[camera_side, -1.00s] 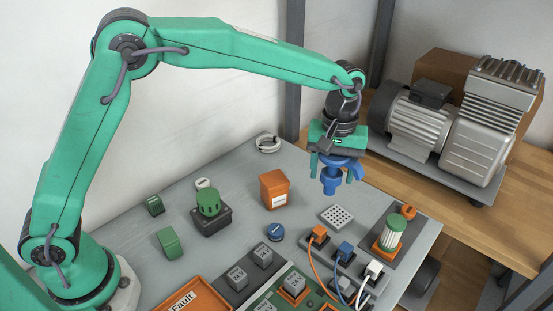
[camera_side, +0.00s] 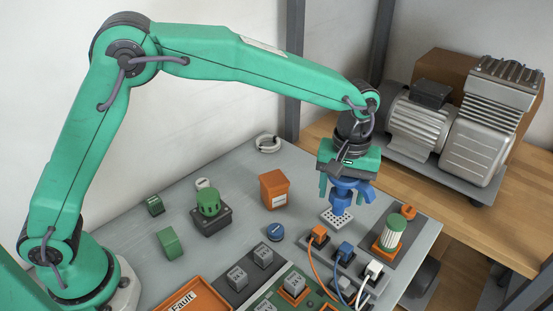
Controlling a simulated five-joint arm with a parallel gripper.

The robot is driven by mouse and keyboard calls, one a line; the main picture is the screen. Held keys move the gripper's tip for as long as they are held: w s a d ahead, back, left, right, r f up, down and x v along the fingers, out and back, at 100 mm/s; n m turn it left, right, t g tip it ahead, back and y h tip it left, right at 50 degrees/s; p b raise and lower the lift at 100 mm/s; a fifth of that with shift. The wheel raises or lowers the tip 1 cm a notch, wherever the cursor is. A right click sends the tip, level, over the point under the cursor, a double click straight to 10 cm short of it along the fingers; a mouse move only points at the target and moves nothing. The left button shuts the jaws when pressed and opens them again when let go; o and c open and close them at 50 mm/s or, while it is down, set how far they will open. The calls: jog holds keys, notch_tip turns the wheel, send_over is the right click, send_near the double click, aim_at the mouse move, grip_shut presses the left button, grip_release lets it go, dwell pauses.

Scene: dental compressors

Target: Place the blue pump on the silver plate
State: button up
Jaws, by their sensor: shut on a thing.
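My gripper (camera_side: 347,190) is shut on the blue pump (camera_side: 342,203), with its green fingers at the pump's sides. The pump is upright, its narrow lower end pointing down. The silver plate (camera_side: 331,221), a small light square with dark holes, lies on the grey table behind the orange and blue plugs. The pump's lower end is over the plate and covers its upper right part. I cannot tell whether the pump touches the plate or hangs just above it.
To the right, a green-and-white cylinder (camera_side: 391,233) stands on an orange base. Orange (camera_side: 319,233), blue (camera_side: 345,250) and white (camera_side: 373,268) plugs with cables are in front.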

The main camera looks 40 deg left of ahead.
jog(key=w+a+f, duration=0.5)
jog(key=w, duration=0.1)
jog(key=shift+w, duration=0.3)
jog(key=shift+f, duration=2)
jog(key=shift+f, duration=0.1)
jog(key=o, duration=1)
notch_tip(320, 180, up, 12)
